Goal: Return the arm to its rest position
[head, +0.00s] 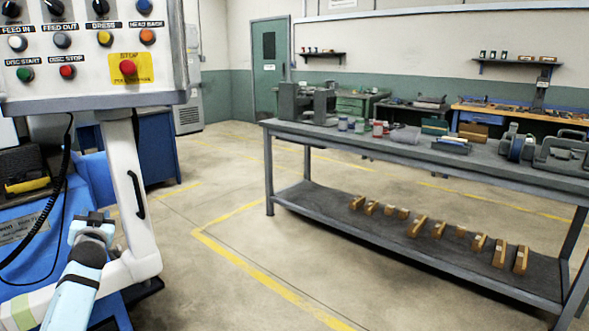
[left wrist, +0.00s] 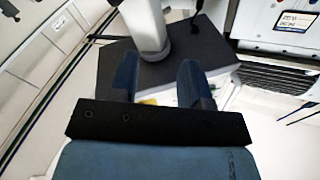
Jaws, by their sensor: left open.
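My left arm comes in at the lower left of the head view, and my left gripper (head: 92,222) is in front of the blue machine and beside a white post. In the left wrist view my left gripper (left wrist: 158,75) has its two blue fingers apart with nothing held between them. A white post (left wrist: 148,25) and a dark block (left wrist: 215,52) lie beyond the fingertips; I cannot tell the exact gap. My right gripper is not in view.
A control panel (head: 85,45) with several buttons hangs at the upper left. Below it a white post (head: 128,170) carries a black handle. A blue machine (head: 40,245) stands at far left. A grey workbench (head: 420,160) stands right. Marked floor between is clear.

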